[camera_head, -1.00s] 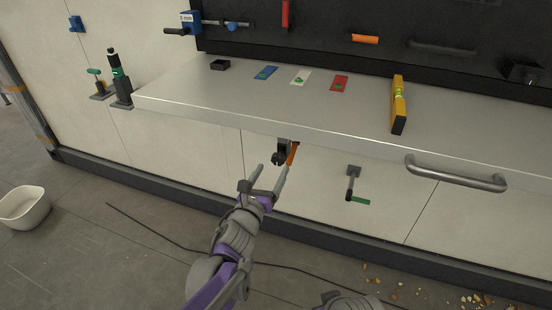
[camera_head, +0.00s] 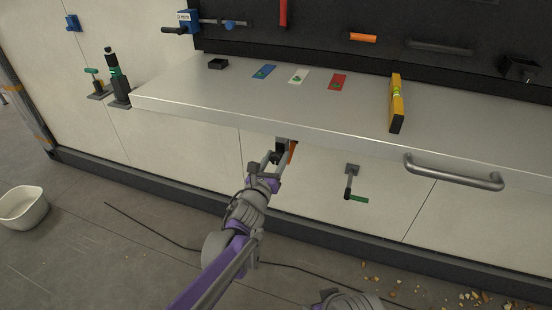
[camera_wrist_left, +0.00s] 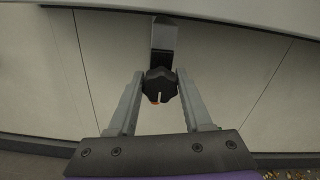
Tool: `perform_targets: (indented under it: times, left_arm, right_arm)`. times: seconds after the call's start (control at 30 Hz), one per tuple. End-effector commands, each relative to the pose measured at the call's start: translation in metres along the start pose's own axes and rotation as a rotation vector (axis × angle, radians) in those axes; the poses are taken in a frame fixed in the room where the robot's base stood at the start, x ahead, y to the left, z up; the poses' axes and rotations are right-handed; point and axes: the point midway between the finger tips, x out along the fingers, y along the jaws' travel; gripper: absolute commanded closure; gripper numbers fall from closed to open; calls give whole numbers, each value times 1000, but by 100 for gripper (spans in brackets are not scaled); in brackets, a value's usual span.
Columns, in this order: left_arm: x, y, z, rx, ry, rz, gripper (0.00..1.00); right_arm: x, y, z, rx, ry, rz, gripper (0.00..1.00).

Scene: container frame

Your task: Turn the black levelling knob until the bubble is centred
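The black levelling knob (camera_wrist_left: 160,86) hangs under the front edge of the workbench, with a pale mark on its face and a bit of orange behind it. In the head view the left gripper (camera_head: 270,162) partly hides the knob. A yellow spirit level (camera_head: 397,103) lies on the bench top (camera_head: 200,105); its bubble is too small to read. My right gripper is not in view.
A green-handled crank (camera_head: 352,184) sticks out right of the knob, and a bench handle (camera_head: 453,172) is further right. Blue (camera_head: 264,72), white (camera_head: 298,76) and red (camera_head: 338,82) cards lie on the bench. A white tub (camera_head: 22,207) stands on the floor.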

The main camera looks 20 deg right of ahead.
Motion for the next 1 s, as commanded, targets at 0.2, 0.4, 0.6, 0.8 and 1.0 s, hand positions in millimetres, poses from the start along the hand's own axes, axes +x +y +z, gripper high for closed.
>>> perform_targets:
  times: [0.2,0.4,0.6,0.8,1.0]
  left_arm:
    - [0,0,0,0,0,0,100]
    - [0,0,0,-13,0,0,100]
    - [0,0,0,-83,0,0,100]
    - [0,1,0,-226,0,0,100]
    - [0,1,-1,-413,0,0,100]
  right_arm:
    - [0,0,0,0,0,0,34]
    - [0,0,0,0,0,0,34]
    - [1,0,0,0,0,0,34]
    - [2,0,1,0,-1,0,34]
    - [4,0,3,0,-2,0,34]
